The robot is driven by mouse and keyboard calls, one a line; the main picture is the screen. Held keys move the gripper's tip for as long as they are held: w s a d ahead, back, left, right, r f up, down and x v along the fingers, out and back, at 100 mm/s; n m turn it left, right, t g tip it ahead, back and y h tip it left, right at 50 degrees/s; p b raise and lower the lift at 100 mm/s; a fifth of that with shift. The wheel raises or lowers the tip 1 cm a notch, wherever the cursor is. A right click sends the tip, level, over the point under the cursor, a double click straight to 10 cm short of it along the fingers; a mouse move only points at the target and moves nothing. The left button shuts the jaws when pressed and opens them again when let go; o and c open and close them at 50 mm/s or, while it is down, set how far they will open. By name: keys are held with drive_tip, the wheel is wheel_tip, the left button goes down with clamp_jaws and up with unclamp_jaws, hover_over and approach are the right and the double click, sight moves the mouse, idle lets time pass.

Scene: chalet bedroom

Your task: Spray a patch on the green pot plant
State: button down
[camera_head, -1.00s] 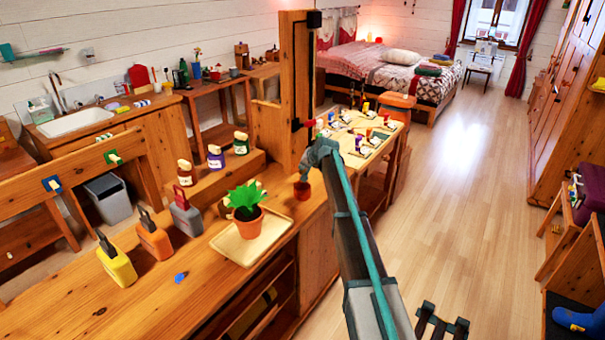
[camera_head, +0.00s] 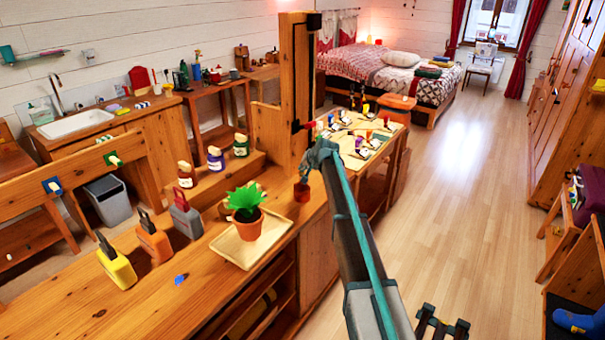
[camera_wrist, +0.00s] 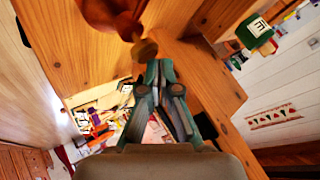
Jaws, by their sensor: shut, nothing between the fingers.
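The green pot plant (camera_head: 246,210) stands upright in a terracotta pot on a pale square tray (camera_head: 233,250) on the wooden counter. In the wrist view, my shut fingertips (camera_wrist: 158,66) are just below a red-brown object (camera_wrist: 108,15) with a tan round end; contact is unclear.
Red, purple and green labelled jars (camera_head: 214,158) stand on a raised wooden step. A wooden post (camera_head: 296,90) rises close behind my gripper. A side table (camera_head: 365,140) holds several small items. A blue piece (camera_head: 180,279) lies on the counter.

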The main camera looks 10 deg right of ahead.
drive_tip(key=shift+f, duration=0.15)
drive_tip(key=shift+f+b, duration=0.3)
drive_tip(key=shift+b, duration=0.05)
drive_tip(key=shift+r, duration=0.1)
idle(0.5)
drive_tip(key=shift+r, duration=0.35)
drive_tip(key=shift+r+p, duration=0.95)
drive_tip(key=shift+r, duration=2.05)
